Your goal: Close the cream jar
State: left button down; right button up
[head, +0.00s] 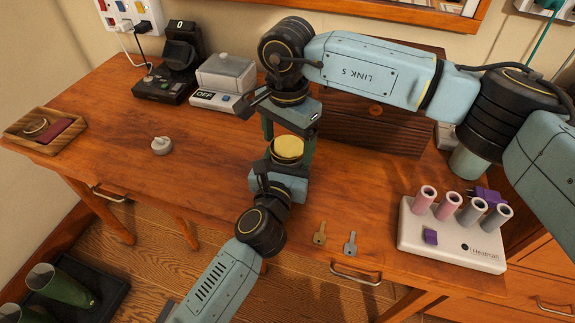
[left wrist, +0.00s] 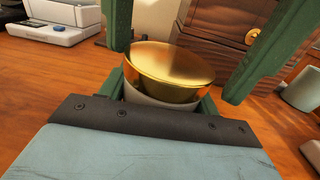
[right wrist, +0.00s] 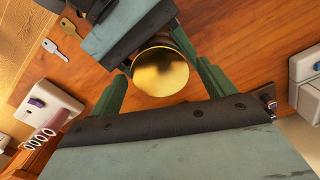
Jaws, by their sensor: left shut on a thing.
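The cream jar (left wrist: 150,99) is a pale round pot, and its gold lid (left wrist: 168,68) sits on top of it. The lid also shows from above in the right wrist view (right wrist: 160,72) and in the head view (head: 287,148). My left gripper (head: 283,165) is shut on the jar's body, low on the table. My right gripper (head: 289,135) comes down from above, with a finger on either side of the lid. Its fingers are open, with gaps to the lid visible. Whether the lid is tightened cannot be seen.
Two keys (head: 320,234) lie near the front edge. A hair-roller set (head: 452,243) is at the right, and a wooden drawer box (head: 375,130) is behind my grippers. A scale (head: 222,98) stands at the back. The left-middle tabletop is mostly clear around a small grey object (head: 161,146).

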jog(key=c, duration=0.9)
jog(key=shift+o, duration=0.2)
jog(key=m, duration=0.9)
jog(key=shift+m, duration=0.4)
jog(key=m, duration=0.8)
jog(key=shift+m, duration=0.3)
jog(key=o, duration=1.2)
jog(key=shift+c, duration=0.2)
notch_tip(320, 180, up, 12)
